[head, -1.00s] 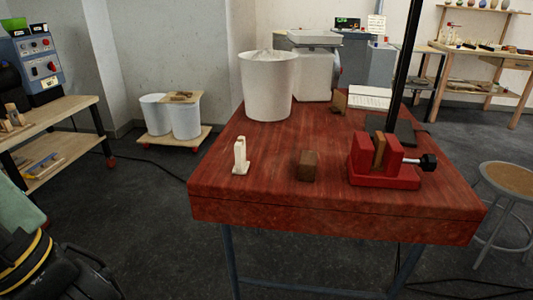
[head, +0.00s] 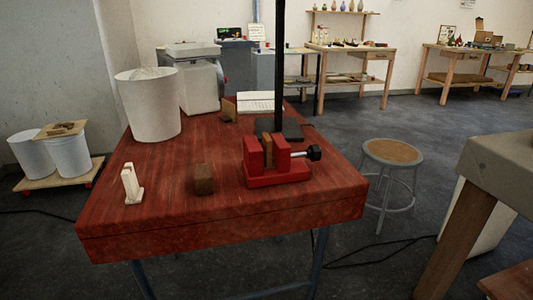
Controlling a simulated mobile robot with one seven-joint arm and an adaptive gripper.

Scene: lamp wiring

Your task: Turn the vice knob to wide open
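A red vice (head: 277,178) stands near the right front part of the red wooden table. Its black knob (head: 314,153) is on a short metal screw at its right side. A wooden piece (head: 267,150) stands upright between the red jaws; I cannot tell whether the jaws press on it. My gripper is not in view.
On the table (head: 150,225) stand a white bucket (head: 150,105), a small dark brown block (head: 204,179) and a cream-coloured piece (head: 131,184). A black post (head: 279,65) rises behind the vice. A round stool (head: 391,152) stands right of the table. A grey-topped bench (head: 505,165) is at right.

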